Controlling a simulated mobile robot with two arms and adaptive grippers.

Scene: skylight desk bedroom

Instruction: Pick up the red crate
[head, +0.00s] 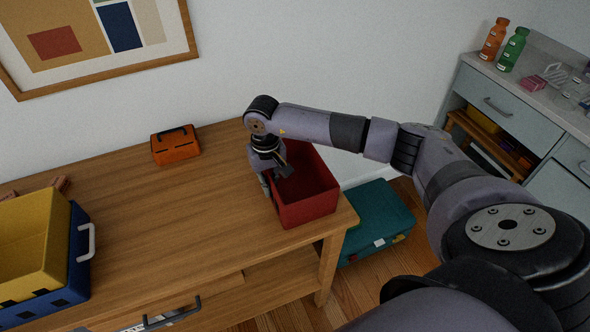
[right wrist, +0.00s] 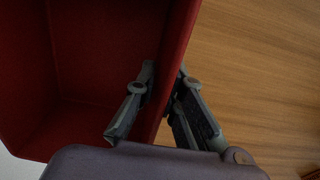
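The red crate (head: 308,205) is an open, empty-looking box at the right end of the wooden table, close to the table's corner. It appears upright and resting on the tabletop. My right gripper (head: 276,184) reaches down over its left wall. In the right wrist view, the fingers of my right gripper (right wrist: 165,80) straddle that wall of the crate (right wrist: 95,60), one inside and one outside. Both fingertips appear to press against the wall. My left gripper is not in view.
The wooden table (head: 170,225) holds an orange toolbox (head: 175,146) at the back and a yellow bin (head: 30,235) with a blue crate (head: 78,260) at the left. A teal case (head: 375,222) stands on the floor at right. The table's middle is clear.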

